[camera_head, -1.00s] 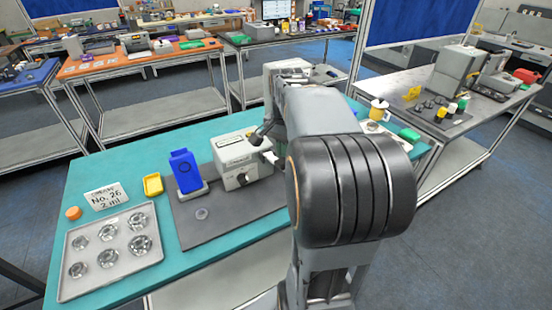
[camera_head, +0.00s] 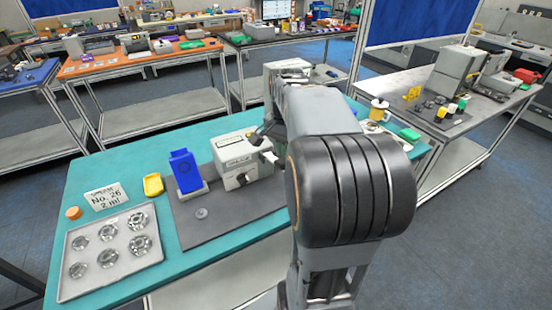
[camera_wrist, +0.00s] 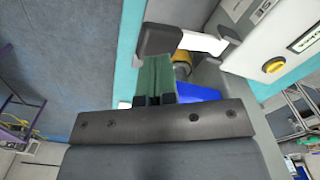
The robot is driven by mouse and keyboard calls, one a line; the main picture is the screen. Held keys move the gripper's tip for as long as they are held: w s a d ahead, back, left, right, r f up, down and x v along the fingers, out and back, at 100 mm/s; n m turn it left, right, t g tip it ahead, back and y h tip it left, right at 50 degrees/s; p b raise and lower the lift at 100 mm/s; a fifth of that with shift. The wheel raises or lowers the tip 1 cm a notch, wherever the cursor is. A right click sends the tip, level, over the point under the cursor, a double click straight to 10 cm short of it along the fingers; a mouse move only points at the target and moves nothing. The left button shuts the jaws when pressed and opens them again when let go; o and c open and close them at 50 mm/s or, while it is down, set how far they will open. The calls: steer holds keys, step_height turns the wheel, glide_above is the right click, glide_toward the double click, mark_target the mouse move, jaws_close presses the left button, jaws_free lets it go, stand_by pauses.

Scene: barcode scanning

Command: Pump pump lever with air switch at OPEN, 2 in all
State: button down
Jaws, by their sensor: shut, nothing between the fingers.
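A cream pump box (camera_head: 232,162) stands on the grey mat, with a label and a dark round knob (camera_head: 242,178) on its front. The knob's marking is too small to read. In the wrist view, the box (camera_wrist: 240,82) fills the right side. A white lever arm with a black grip (camera_wrist: 160,38) reaches out from it. My gripper (camera_wrist: 157,62) is shut and empty, its greenish fingers side by side, just below the black grip in the picture. I cannot tell whether they touch it. In the head view, my arm hides most of the gripper and lever.
A tray (camera_head: 72,288) of several round metal parts, a sign card (camera_head: 106,197) and an orange cap (camera_head: 73,213) are at left. The mat's front (camera_head: 225,222) is mostly clear.

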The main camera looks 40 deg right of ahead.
steer(key=shift+f, duration=0.1)
step_height(320, 180, down, 8)
steer(key=b, duration=0.6)
steer(key=shift+f, duration=0.2)
stand_by(0.4)
step_height(320, 180, up, 9)
steer(key=p, duration=0.7)
steer(key=shift+f, duration=0.2)
